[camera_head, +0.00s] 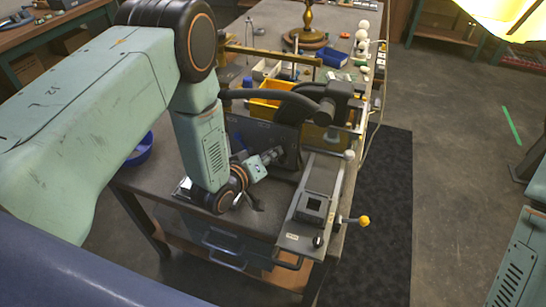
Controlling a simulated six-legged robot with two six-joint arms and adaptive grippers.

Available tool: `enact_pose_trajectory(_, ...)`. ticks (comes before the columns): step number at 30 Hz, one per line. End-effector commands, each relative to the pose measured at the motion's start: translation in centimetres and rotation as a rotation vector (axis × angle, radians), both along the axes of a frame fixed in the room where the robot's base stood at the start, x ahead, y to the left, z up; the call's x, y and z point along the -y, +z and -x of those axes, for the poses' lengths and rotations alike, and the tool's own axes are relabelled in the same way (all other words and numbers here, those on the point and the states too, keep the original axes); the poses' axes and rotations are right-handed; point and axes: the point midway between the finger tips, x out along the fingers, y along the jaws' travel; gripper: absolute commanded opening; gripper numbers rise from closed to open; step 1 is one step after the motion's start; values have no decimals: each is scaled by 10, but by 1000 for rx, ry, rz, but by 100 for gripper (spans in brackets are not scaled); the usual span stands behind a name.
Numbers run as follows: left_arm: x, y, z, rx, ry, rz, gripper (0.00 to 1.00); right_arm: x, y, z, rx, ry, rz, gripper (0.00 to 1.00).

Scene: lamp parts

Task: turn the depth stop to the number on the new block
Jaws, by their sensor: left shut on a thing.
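My left gripper (273,156) is low at the left side of a dark press-like machine (277,135) on the bench, its tip against or close to the dark panel. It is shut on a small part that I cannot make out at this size. No depth stop can be told apart clearly, and no number on it is readable. A grey block (313,206) with a dark square recess sits on the machine's metal slide (295,240). I cannot read a number on the block. My right gripper is not in view; only part of my right arm shows at the lower right edge.
A yellow-knobbed lever (363,221) juts out right of the slide, and a black knob (318,241) stands at its front. A yellow bin (270,105) is behind the machine. A lamp stand (307,38), blue box (334,57) and several white balls are farther back. A blue bowl (140,150) is left.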

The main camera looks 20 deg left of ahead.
Motion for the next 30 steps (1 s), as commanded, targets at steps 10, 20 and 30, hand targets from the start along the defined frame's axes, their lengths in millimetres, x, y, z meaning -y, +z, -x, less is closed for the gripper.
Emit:
enact_pose_trajectory(10,-3,-3,-2,-1,-1,159,0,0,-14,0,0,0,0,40)
enact_pose_trajectory(20,-3,-2,-2,-2,-2,196,0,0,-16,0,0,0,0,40)
enact_pose_trajectory(30,-3,-2,-2,0,-1,195,18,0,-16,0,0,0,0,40)
